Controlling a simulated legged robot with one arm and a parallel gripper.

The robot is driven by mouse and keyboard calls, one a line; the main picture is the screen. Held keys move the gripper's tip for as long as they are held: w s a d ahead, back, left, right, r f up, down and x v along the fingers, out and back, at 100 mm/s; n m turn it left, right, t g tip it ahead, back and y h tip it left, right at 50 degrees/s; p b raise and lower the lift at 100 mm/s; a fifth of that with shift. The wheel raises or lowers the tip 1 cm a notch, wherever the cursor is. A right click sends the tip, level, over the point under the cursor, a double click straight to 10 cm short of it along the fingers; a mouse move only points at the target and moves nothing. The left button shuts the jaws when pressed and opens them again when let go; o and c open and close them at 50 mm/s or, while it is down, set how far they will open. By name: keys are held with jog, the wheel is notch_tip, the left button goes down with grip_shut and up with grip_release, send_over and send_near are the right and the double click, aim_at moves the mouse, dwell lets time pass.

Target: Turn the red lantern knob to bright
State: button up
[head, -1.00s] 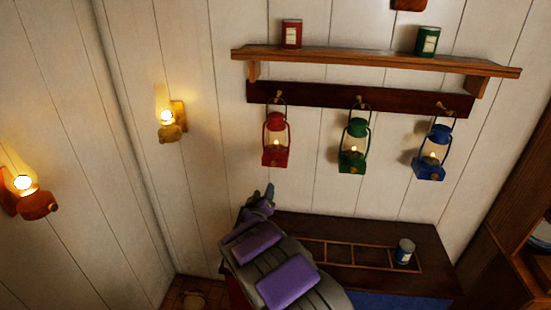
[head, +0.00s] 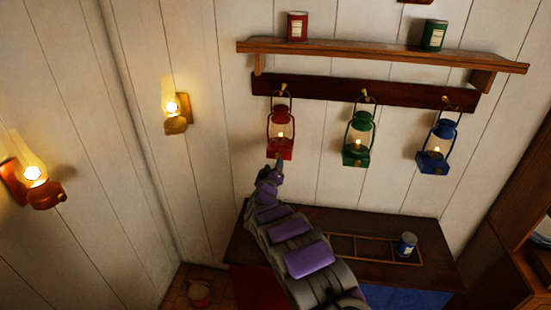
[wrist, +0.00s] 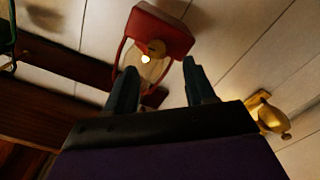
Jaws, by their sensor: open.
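The red lantern (head: 281,118) hangs lit from a hook on the dark rail, left of the green and blue ones. My gripper (head: 279,163) is at its red base, just below and in front of it. In the wrist view the lantern looks upside down, with its red base (wrist: 165,28) at the top and a round brass knob (wrist: 156,47) on it. My gripper (wrist: 159,65) is open, one dark finger on each side of the view of the knob and glowing glass. The fingers look empty; I cannot tell whether they touch the lantern.
The green lantern (head: 358,135) and blue lantern (head: 438,145) hang to the right. A shelf (head: 380,54) with a red tin (head: 297,26) and green tin (head: 433,35) is above. A dark counter (head: 430,225) below holds a blue tin (head: 406,245). Wall lamps (head: 175,108) burn at left.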

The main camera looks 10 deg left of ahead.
aim_at(277, 156)
jog(key=shift+w+d, duration=0.2)
jog(key=shift+w, duration=0.6)
jog(key=shift+w+d, duration=0.15)
jog(key=shift+w, duration=0.6)
jog(key=shift+w+a+f+p, duration=0.15)
jog(key=shift+w+p, duration=0.2)
jog(key=shift+w, duration=1.35)
grip_shut()
jog(key=shift+m, duration=0.3)
